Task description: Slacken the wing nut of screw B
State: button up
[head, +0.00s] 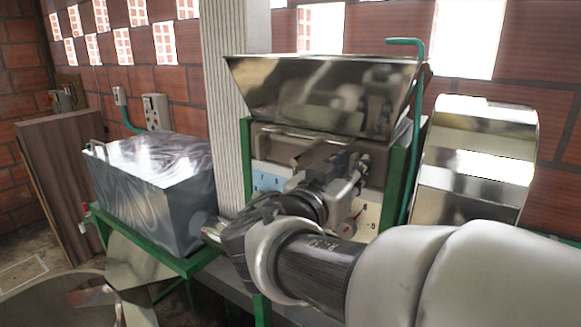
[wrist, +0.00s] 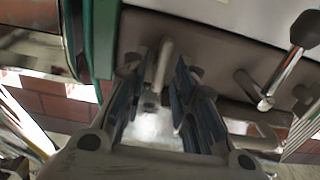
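In the wrist view my gripper (wrist: 160,75) is open. Its two dark fingers are apart, with a slim grey upright piece (wrist: 165,62) between them, and gaps show on both sides. It may be a wing nut or screw; I cannot tell which screw it belongs to. In the head view my gripper (head: 356,168) is at the front of the pulper, below its metal hopper (head: 320,95).
A black-knobbed rod (wrist: 290,65) stands to the right of my fingers in the wrist view. Green frame posts (head: 396,175) flank the pulper. A large shiny drum cover (head: 478,150) is at the right, and a grey metal box (head: 150,190) at the left.

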grip_shut()
jog(key=shift+f+b, duration=0.1)
jog(key=shift+b, duration=0.35)
jog(key=n+b, duration=0.2)
jog(key=b, duration=0.1)
jog(key=shift+a+f+n, duration=0.1)
jog(key=shift+f+n, duration=0.05)
jog(key=shift+n, duration=0.25)
jog(key=n+b, duration=0.2)
jog(key=n, duration=0.3)
jog(key=n+b, duration=0.2)
jog(key=n, duration=0.3)
jog(key=n+b, duration=0.2)
jog(key=n, duration=0.2)
jog(key=shift+w+a+f+n, duration=0.15)
jog(key=shift+w+a+n, duration=0.1)
jog(key=shift+n, duration=0.15)
